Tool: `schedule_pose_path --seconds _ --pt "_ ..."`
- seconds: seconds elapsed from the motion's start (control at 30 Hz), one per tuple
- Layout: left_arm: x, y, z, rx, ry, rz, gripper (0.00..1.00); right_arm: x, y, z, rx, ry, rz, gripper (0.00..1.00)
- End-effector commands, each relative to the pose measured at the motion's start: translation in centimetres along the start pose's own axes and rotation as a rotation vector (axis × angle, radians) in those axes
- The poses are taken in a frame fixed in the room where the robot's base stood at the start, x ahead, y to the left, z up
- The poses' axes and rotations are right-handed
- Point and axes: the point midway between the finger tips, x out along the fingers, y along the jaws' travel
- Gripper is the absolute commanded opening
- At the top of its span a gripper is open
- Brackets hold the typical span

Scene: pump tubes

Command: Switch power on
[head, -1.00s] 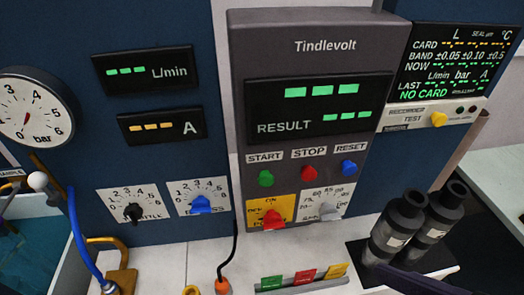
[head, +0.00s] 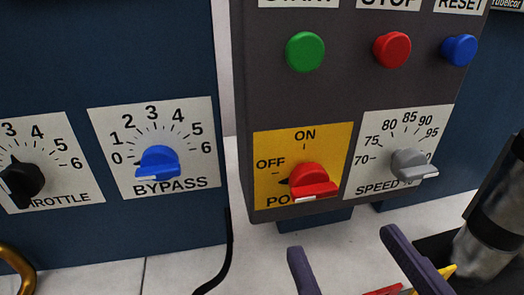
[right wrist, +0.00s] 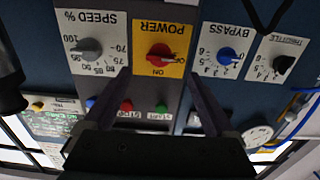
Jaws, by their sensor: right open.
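The red power knob (head: 312,180) sits on a yellow plate (head: 335,138) marked OFF at left and ON at top. Its small dark pointer is on the left, toward OFF. My right gripper (head: 342,240) is open and empty, its two purple fingers below and in front of the knob, apart from it. In the right wrist view the picture is upside down; the knob (right wrist: 160,52) appears between and beyond the fingertips of the right gripper (right wrist: 160,76). My left gripper is not in view.
The grey speed knob (head: 412,163) is close on the right. The blue bypass knob (head: 157,162) and black throttle knob (head: 22,180) are left. Green (head: 305,51), red (head: 392,49) and blue (head: 459,50) buttons are above. A dark cylinder (head: 490,235) stands at right.

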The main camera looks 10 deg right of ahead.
Motion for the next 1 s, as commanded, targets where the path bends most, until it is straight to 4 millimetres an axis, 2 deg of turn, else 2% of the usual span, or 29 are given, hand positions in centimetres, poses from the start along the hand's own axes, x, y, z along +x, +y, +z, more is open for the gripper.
schedule_pose_path --seconds 0.3,0.5,0.87,1.0 --pt "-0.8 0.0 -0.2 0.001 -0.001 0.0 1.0 5.9 0.0 -0.4 0.0 0.006 0.001 0.9" --pt "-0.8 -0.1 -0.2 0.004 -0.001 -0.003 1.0 8.5 0.0 -0.3 0.001 0.003 -0.001 0.9" --pt "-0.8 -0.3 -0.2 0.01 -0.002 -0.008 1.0 9.2 0.0 -0.2 0.0 0.001 -0.001 0.9" --pt "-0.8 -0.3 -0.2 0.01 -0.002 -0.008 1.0 9.2 0.0 -0.3 0.0 0.001 -0.002 0.75"
